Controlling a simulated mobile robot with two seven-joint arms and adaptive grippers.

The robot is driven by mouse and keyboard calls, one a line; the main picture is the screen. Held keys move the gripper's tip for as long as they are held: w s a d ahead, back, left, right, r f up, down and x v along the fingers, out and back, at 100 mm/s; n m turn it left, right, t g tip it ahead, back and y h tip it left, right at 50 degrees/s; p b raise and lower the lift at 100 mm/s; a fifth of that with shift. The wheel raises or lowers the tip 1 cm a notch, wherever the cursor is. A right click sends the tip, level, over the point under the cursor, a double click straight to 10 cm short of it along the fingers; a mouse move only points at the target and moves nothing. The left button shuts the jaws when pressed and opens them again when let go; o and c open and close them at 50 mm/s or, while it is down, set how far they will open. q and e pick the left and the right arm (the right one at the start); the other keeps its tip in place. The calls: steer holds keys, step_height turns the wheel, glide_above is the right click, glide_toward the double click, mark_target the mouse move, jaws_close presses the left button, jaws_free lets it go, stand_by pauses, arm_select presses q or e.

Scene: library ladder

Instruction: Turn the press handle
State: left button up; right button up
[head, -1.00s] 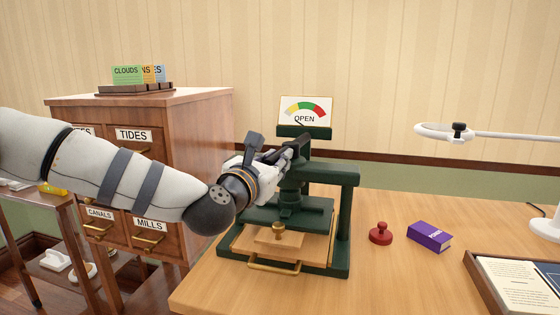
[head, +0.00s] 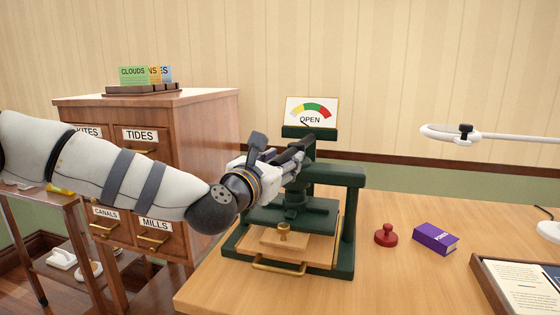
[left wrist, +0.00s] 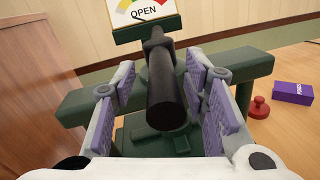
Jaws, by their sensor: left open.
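The green press (head: 347,215) stands on the wooden desk, its black bar handle (left wrist: 163,88) pointing towards my left wrist camera. My left gripper (head: 296,160) is at the top of the press and hides most of the handle in the head view. In the left wrist view my left gripper (left wrist: 163,103) is open, with one purple-padded finger on each side of the handle. Gaps show between the bar and the pads. The gauge (head: 311,111) above the press reads OPEN. My right gripper is not in view.
A wooden drawer cabinet (head: 190,130) stands left of the desk. A red stamp (head: 386,236), a purple box (head: 435,239) and a framed document (head: 520,285) lie right of the press. A lamp arm (head: 510,137) reaches in from the right.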

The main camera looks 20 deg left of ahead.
arm_select(q)
steer(key=s+a, duration=0.1)
steer(key=s, duration=1.1)
steer(key=shift+d+f, duration=0.1)
steer(key=shift+y, duration=0.5)
steer(key=w, duration=0.8)
steer(key=w+d+b, duration=0.1)
steer(key=w, duration=0.3)
jaws_close()
